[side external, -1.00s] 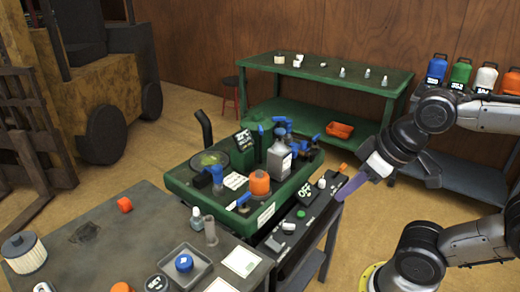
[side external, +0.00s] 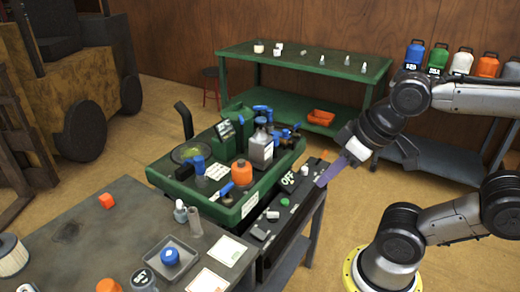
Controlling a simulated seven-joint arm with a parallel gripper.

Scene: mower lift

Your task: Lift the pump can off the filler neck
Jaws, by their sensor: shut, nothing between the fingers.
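The likely pump can is a grey can (side external: 261,152) with a pale label and a blue-and-dark top, standing in the green deck (side external: 205,208). A filler neck under it cannot be made out. An orange can (side external: 242,173) stands in front of it, with a blue-handled part (side external: 227,188) beside it. My gripper (side external: 320,184) has long purple fingers pointing down and left. It is shut and empty, to the right of the cans and apart from them, by the right end of the black control panel.
The black control panel (side external: 288,200) with an OFF label runs along the deck's near edge. A dark table (side external: 75,235) holds a tray with a blue cap and loose parts. A green bench (side external: 290,60) stands behind. A yellow forklift is at far left.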

